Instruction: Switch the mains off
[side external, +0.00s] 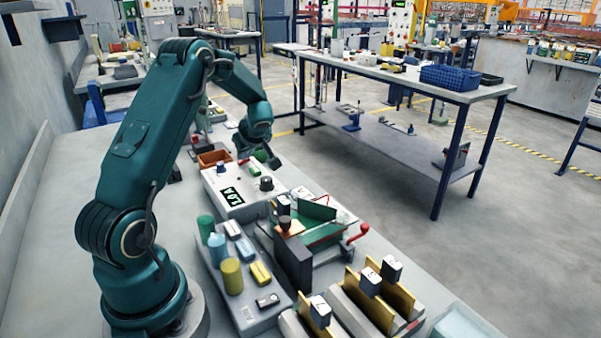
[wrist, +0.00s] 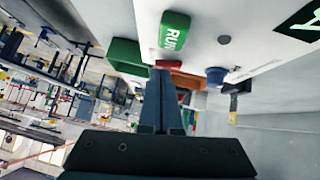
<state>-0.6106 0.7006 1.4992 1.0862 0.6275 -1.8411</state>
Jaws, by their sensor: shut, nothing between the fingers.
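A white control box (side external: 225,181) stands on the bench beyond the plating parts. On its top are a green part (side external: 254,170) marked RUN in the wrist view (wrist: 174,30), a small red part (wrist: 168,65) beside it, a blue knob (wrist: 215,75) and a black knob (side external: 266,184). No label reading mains is legible. My gripper (side external: 262,160) is shut and empty near the box's far edge. In the wrist view its fingertips (wrist: 168,78) are close to the red part and hide some of it; I cannot tell whether they touch.
An orange-brown tray (side external: 213,158) lies just past the box. A green fixture with a red-handled crank (side external: 356,234), a tray of coloured cylinders and blocks (side external: 262,318), and racks with numbered blocks (side external: 392,268) stand nearer the camera. The bench (side external: 60,240) left of my arm is mostly clear.

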